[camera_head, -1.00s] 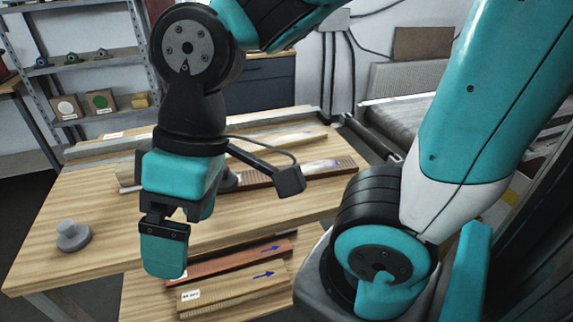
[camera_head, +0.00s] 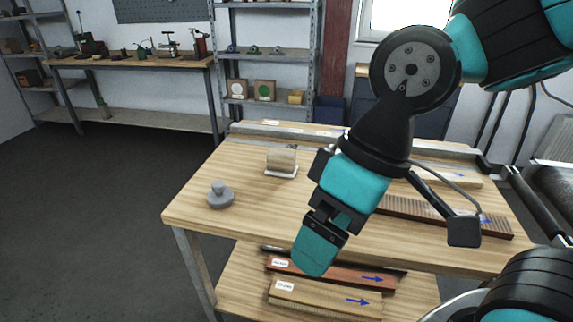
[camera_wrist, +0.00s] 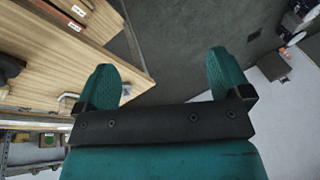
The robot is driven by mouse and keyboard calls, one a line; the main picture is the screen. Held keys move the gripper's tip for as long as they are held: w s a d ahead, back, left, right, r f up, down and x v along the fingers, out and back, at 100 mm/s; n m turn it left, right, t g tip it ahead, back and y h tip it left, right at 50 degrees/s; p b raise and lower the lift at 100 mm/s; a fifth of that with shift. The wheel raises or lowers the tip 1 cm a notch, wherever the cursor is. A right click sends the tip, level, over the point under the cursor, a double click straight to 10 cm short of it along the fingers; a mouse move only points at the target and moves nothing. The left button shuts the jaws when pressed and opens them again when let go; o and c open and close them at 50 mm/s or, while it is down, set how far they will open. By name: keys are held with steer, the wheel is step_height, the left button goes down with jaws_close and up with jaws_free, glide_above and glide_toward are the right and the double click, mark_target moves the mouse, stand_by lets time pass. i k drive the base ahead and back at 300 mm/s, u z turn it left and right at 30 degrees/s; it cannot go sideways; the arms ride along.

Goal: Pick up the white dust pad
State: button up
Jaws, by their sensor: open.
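A tan wooden block with a thin white base, seemingly the white dust pad (camera_head: 282,171), rests on the upper tabletop in the head view, left of my arm. My gripper (camera_head: 316,254) hangs in front of the table edge, to the right of the pad and lower in the picture, apart from it. A small pale patch at the table's edge in that view is too small to identify surely.
A grey knobbed disc (camera_head: 221,195) sits on the table (camera_head: 245,213) left of the pad. A dark ridged bar (camera_head: 430,212) lies right of my gripper. Labelled planks (camera_head: 325,296) lie on the lower shelf. Open floor (camera_head: 90,220) is at left.

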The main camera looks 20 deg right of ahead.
mark_target(282, 163)
steer(key=z, duration=0.25)
steer(key=k, duration=0.4)
steer(key=u, duration=0.9)
steer(key=i, duration=1.15)
steer(key=z, duration=0.65)
